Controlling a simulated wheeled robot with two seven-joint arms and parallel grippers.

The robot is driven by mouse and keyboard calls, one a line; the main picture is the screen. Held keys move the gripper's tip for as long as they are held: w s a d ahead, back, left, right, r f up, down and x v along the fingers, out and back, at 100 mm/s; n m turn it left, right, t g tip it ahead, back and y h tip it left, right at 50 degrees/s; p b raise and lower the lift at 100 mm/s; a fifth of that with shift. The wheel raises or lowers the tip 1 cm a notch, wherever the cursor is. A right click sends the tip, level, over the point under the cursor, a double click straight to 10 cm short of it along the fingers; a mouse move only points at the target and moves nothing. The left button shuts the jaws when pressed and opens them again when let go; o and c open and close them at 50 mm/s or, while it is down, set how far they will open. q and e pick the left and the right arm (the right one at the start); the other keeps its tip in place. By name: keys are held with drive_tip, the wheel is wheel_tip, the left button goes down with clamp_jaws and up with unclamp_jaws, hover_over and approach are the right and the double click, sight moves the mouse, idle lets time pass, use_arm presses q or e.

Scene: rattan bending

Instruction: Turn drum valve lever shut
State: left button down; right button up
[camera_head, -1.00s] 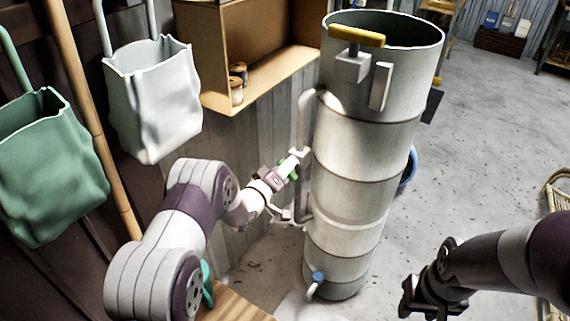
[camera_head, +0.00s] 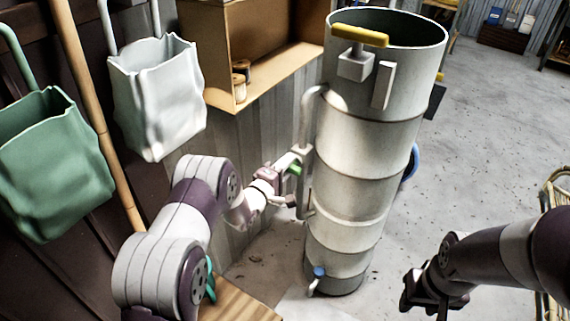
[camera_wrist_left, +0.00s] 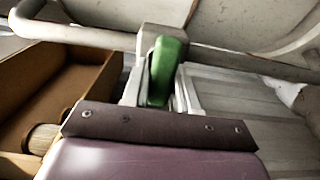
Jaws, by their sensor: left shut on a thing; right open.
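A tall white drum (camera_head: 352,150) stands upright right of centre. A pipe (camera_head: 305,125) runs down its left side, with a green lever (camera_head: 295,169) on a fitting there. My left gripper (camera_head: 291,172) is at this lever; the left wrist view shows the green lever (camera_wrist_left: 166,70) between its fingers, held shut on it. A yellow lever (camera_head: 358,35) sits on a bracket at the drum's rim, and a blue-handled tap (camera_head: 319,272) is near its foot. My right gripper (camera_head: 428,295) is open and empty, low at the right, away from the drum.
A wooden shelf box (camera_head: 230,50) with spools is on the wall behind. A white bag (camera_head: 155,95) and a green bag (camera_head: 50,165) hang at the left beside a bamboo pole (camera_head: 85,90).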

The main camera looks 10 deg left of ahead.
use_arm(q)
drive_tip(key=shift+s+f, duration=0.1)
drive_tip(key=shift+f, duration=0.05)
idle(0.3)
drive_tip(key=c, duration=1)
unclamp_jaws()
drive_tip(key=shift+o, duration=0.2)
drive_tip(key=shift+r, duration=0.2)
drive_tip(key=v, duration=1.2)
drive_tip(key=shift+d+p, duration=0.2)
drive_tip(key=shift+p, duration=0.15)
